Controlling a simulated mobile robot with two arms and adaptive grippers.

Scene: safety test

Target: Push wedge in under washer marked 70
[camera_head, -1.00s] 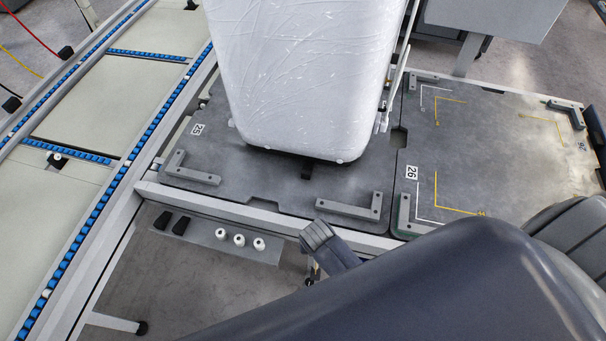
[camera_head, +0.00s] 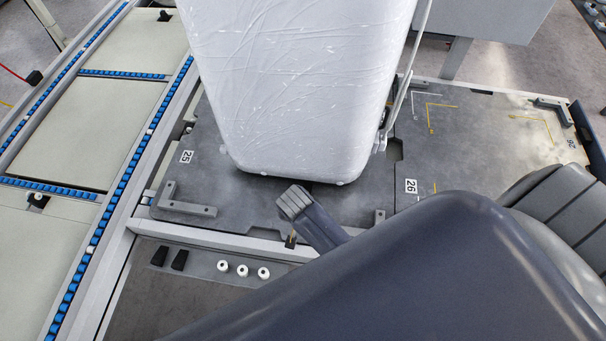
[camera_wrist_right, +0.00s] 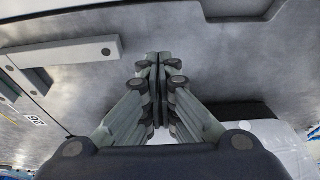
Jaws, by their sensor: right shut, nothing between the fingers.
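The washer (camera_head: 290,90) is a tall white wrapped block standing upright on the grey plate marked 25 (camera_head: 235,195). No 70 is readable on it. Two small black wedges (camera_head: 159,256) lie side by side on the front shelf. A dark strip shows under the washer's front edge; I cannot tell if it is a wedge. My right gripper (camera_head: 292,199) is shut and empty, low over the plate, just in front of the washer's lower front edge. In the right wrist view its fingers (camera_wrist_right: 155,62) are pressed together, with white wrap at lower right. My left gripper is not in view.
Several grey corner brackets, one at the front left (camera_head: 185,207), stand on the plates. Plate 26 (camera_head: 460,150) to the right is bare. A roller conveyor (camera_head: 95,130) runs along the left. Three white knobs (camera_head: 243,270) sit on the front shelf.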

